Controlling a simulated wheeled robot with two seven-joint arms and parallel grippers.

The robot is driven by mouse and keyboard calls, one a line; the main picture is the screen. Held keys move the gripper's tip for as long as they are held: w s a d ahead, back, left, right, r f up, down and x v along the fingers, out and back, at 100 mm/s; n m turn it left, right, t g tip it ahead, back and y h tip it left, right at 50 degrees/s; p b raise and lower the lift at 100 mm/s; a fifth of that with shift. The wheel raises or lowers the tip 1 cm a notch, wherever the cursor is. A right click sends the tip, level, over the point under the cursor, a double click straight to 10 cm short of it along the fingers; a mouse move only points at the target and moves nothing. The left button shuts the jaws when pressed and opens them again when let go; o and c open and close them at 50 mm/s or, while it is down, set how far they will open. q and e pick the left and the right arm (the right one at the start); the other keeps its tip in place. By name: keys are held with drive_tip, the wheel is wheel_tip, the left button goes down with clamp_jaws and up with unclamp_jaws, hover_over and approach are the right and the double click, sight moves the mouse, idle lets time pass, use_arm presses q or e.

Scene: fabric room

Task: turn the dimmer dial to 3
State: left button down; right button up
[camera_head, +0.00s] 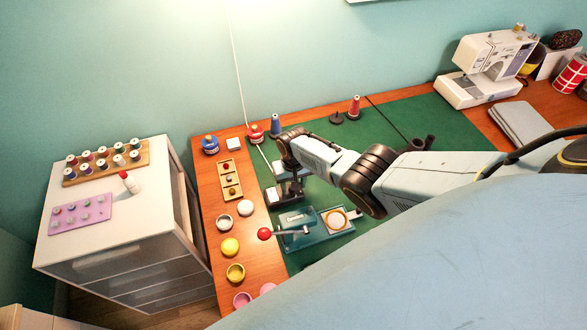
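My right arm reaches in from the right over the green mat. Its gripper (287,181) points down at the left part of the mat, and its fingertips are too small and hidden to tell open from shut. A small dark box with a pale part (271,195) sits just below and left of it, where a white cord comes down from the wall. This may be the dimmer, but no dial face or numbers can be read. A teal device (315,238) with a red-knobbed lever and a round pale disc (337,219) stands nearer. My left gripper is not in view.
The green mat (445,130) lies on a wooden table (208,180). Small pots (229,247) and a wooden tray (225,167) line its left side. Thread cones (354,106) stand behind. A sewing machine (490,60) is at the back right, and a white drawer unit (140,210) at left.

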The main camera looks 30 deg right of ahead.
drive_tip(key=shift+r+p, duration=0.4)
drive_tip(key=shift+r, duration=0.1)
wheel_tip(320, 180, up, 12)
drive_tip(key=p, duration=0.4)
drive_tip(key=shift+r+p, duration=0.2)
drive_tip(key=shift+p, duration=0.2)
